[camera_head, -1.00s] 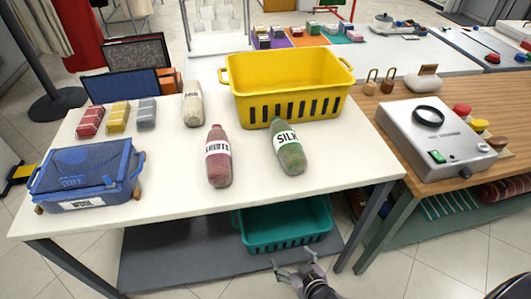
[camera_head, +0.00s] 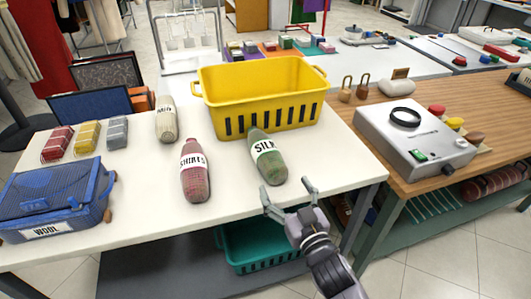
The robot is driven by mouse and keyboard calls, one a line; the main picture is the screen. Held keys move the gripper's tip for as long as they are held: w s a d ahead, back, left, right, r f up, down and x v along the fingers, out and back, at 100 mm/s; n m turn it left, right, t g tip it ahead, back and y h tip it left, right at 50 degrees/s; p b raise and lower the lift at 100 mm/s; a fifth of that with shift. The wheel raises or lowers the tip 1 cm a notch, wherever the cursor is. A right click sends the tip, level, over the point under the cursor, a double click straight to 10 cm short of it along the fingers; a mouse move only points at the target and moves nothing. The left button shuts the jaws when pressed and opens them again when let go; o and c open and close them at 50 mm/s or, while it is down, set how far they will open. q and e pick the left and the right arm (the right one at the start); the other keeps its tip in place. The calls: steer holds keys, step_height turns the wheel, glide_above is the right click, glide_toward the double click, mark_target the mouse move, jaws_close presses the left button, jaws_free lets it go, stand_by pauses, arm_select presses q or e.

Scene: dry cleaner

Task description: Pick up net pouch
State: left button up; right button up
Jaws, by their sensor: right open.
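Three net pouches lie on the white table (camera_head: 130,217). A green one labelled SILK (camera_head: 272,168) is nearest to my right gripper. A red one labelled SHIRTS (camera_head: 194,183) lies left of it. A pale one with a partly legible label (camera_head: 167,128) lies farther back. My right gripper (camera_head: 288,188) is open and empty, at the table's front edge. Its fingers point toward the SILK pouch and are apart from it. My left gripper is not in view.
A yellow basket (camera_head: 262,122) stands behind the pouches. A blue mesh case labelled WOOL (camera_head: 50,203) is at the left. A teal basket (camera_head: 262,258) sits on the lower shelf. A grey device (camera_head: 415,140) stands on the wooden table at right.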

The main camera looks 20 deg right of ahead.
mark_target(278, 177)
steer(key=w, duration=0.5)
steer(key=shift+a, duration=0.2)
steer(key=w, duration=0.3)
steer(key=w+p, duration=0.1)
steer(key=w, duration=0.1)
steer(key=shift+a+f, duration=0.1)
steer(key=shift+f, duration=0.2)
steer(key=shift+s, duration=0.1)
steer(key=shift+c, duration=0.2)
steer(key=c, duration=1.4)
steer(key=shift+r, duration=0.2)
steer(key=shift+c, duration=0.2)
